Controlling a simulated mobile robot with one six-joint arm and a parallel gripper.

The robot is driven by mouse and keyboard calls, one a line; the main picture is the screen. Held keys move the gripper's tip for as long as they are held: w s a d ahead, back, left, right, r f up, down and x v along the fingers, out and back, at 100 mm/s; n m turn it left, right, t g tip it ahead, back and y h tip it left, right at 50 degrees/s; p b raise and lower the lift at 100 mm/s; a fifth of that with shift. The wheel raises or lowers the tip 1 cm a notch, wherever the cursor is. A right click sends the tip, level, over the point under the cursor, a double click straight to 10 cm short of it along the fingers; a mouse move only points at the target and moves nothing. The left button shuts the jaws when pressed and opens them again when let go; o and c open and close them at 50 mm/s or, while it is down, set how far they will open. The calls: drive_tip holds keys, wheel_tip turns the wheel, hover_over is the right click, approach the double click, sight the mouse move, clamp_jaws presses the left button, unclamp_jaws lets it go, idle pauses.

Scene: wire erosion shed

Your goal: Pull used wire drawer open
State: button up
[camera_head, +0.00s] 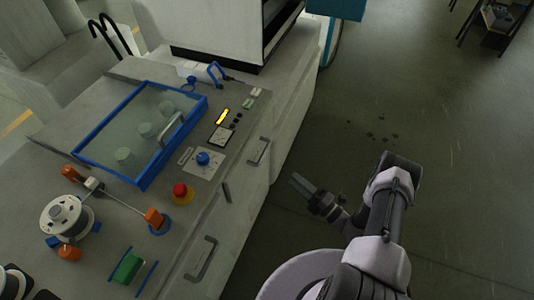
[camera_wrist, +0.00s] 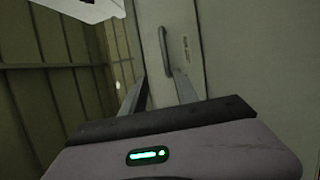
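Which one belongs to the used wire drawer cannot be read. My gripper (camera_head: 298,184) is off to the right of this front, apart from it, with its fingers pointing towards it. In the wrist view my gripper (camera_wrist: 158,84) is open and empty, its fingers spread. A grey handle (camera_wrist: 164,52) stands upright in that picture, beyond and between the fingertips. A small label (camera_wrist: 186,48) is beside it. No drawer visibly stands open.
The machine top holds a blue-framed glass lid (camera_head: 140,130), a red stop button (camera_head: 181,191), a blue knob (camera_head: 203,158) and a wire spool (camera_head: 66,214). The dark floor (camera_head: 440,130) to the right is mostly clear. A dark table (camera_head: 497,18) stands far right.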

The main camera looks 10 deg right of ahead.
sight(264, 152)
drive_tip(key=shift+m+t+h, duration=0.3)
drive_tip(key=shift+m+h, duration=0.1)
drive_tip(key=shift+m, duration=0.2)
drive_tip(key=x, duration=0.5)
drive_tip(key=f+b+x, duration=0.1)
drive_tip(key=x, duration=0.5)
drive_tip(key=b+x, duration=0.1)
drive_tip(key=x, duration=0.4)
drive_tip(key=shift+w+a+f, duration=0.25)
drive_tip(key=shift+a, duration=0.05)
clamp_jaws()
